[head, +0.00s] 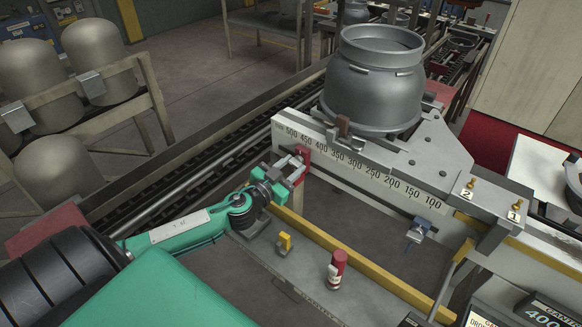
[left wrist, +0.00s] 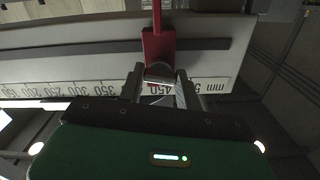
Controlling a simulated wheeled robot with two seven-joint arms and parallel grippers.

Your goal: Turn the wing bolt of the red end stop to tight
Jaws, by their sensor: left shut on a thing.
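The red end stop (head: 304,153) sits on the white scale rail (head: 372,180), near the 450 mark. Its red body (left wrist: 158,44) shows upside down in the left wrist view. My left gripper (head: 293,168) reaches it from the near left, and its jaws are shut on the stop's grey wing bolt (left wrist: 159,73). In the left wrist view the two fingers (left wrist: 160,88) stand on either side of the bolt. The fingers hide part of the bolt, and I cannot tell how tight it is. My right gripper is not in view.
A large grey cylinder (head: 372,85) stands behind the rail. A blue part (head: 418,231) hangs at the rail's right end. A red-capped bottle (head: 336,270) and a yellow block (head: 285,241) are on the grey shelf below. A yellow bar (head: 325,241) runs along it.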

